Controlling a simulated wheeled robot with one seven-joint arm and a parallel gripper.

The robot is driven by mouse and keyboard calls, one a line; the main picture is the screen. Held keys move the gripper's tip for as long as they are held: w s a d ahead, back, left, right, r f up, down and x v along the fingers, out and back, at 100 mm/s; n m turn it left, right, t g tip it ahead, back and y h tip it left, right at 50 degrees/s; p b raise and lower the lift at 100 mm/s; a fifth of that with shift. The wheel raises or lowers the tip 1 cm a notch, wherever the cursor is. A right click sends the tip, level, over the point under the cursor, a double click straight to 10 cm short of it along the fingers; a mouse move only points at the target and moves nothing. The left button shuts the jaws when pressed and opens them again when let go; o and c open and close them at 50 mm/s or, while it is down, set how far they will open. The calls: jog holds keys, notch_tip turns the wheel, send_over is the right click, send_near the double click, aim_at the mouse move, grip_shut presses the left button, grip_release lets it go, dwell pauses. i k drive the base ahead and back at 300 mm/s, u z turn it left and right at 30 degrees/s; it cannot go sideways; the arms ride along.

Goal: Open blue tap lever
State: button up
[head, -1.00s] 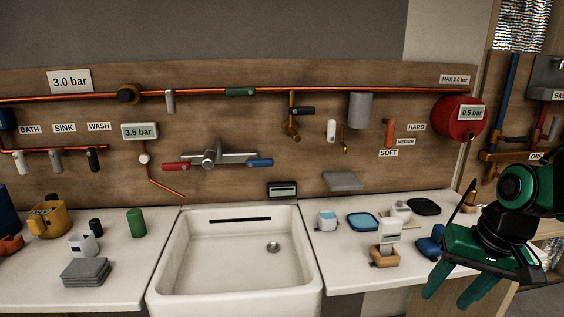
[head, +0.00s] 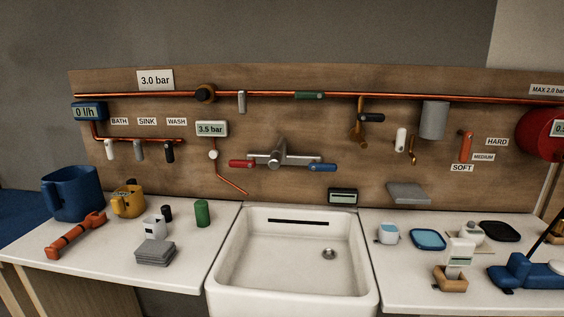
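The blue tap lever (head: 322,167) is on the right end of the silver wall-mounted mixer tap (head: 281,157), above the white sink. It points out to the right and lies about level. A red lever (head: 241,163) is on the tap's left end. No water shows from the spout. My gripper is out of the head view now, so its distance from the lever and its opening are hidden.
The white sink (head: 288,276) is below the tap. A small black-framed display (head: 343,196) stands behind its right edge. The right counter holds several small items. Space before the tap is clear.

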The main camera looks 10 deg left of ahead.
aim_at(313, 167)
jog(key=k, duration=0.5)
jog(key=u, duration=1.85)
jog(key=i, duration=0.8)
jog(key=z, duration=1.1)
